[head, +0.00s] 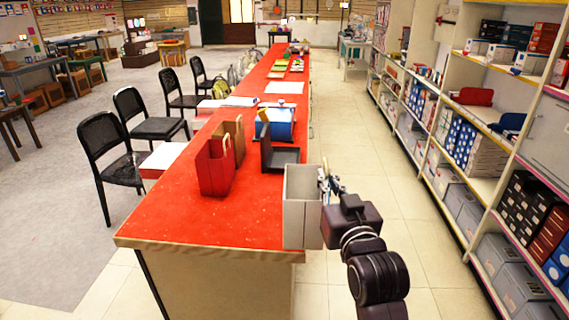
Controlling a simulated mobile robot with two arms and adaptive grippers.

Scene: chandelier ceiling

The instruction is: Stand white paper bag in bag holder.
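The white paper bag (298,212) is upright and open at the top, at the near right corner of the red table, partly past its right edge. My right gripper (326,183) is at the bag's upper right rim and appears shut on it; the fingertips are small and partly hidden. I cannot tell whether the bag's bottom touches the table. A black holder (284,158) with an upright back and a flat base stands on the table just behind the bag; its base looks empty. My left gripper is out of view.
A red paper bag (215,168) and a brown paper bag (237,137) stand left of the holder on the red table (190,215). A blue box (277,122) is behind it. Shelves (470,150) line the right side. The table's near left part is clear.

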